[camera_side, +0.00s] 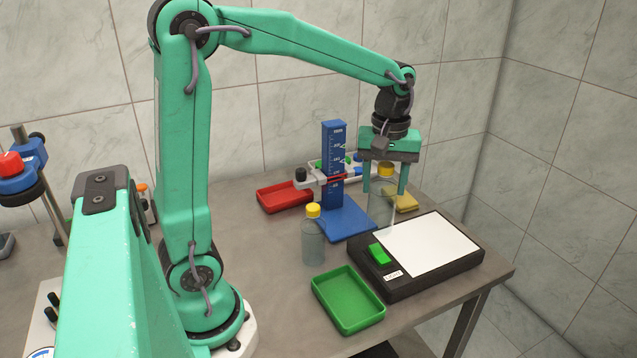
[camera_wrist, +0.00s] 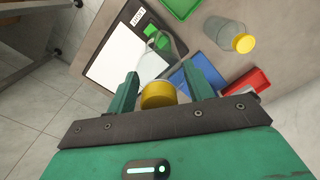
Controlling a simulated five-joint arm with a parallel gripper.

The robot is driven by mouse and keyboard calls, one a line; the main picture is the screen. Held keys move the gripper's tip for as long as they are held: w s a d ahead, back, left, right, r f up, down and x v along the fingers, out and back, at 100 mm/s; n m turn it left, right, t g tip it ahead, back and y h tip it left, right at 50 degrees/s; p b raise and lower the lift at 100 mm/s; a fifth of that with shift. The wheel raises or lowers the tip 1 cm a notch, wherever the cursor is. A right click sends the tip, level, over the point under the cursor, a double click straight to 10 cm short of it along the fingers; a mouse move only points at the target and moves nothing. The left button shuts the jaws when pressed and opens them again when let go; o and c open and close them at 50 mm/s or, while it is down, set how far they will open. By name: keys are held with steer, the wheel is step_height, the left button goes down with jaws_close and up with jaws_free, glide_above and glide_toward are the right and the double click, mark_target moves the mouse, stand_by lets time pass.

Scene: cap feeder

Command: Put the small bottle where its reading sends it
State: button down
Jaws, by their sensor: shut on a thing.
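My gripper (camera_side: 385,188) is shut on a clear bottle (camera_side: 381,208) with a yellow cap, held upright with one finger on each side. Its cap (camera_wrist: 158,95) shows between my fingers in the wrist view. A second clear, yellow-capped bottle (camera_side: 313,243) stands on the table left of the scale. I cannot tell which bottle is smaller. A blue height gauge (camera_side: 334,155) with a red pointer stands behind. The scale's white plate (camera_side: 427,243) is empty.
An empty green tray (camera_side: 349,326) lies at the front, left of the scale. A red tray (camera_side: 283,207) lies at the back left. A yellow item (camera_side: 406,202) is partly hidden behind my gripper.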

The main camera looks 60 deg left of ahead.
steer(key=s+d, duration=1.7)
steer(key=shift+s+d+f, duration=0.2)
steer(key=shift+s+f, duration=0.1)
steer(key=shift+f, duration=0.15)
steer(key=shift+n, duration=0.3)
steer(key=w+a+f, duration=0.8)
steer(key=f, duration=0.3)
steer(key=shift+a, duration=0.3)
steer(key=shift+f, duration=0.15)
steer(key=c, duration=0.6)
jaws_free()
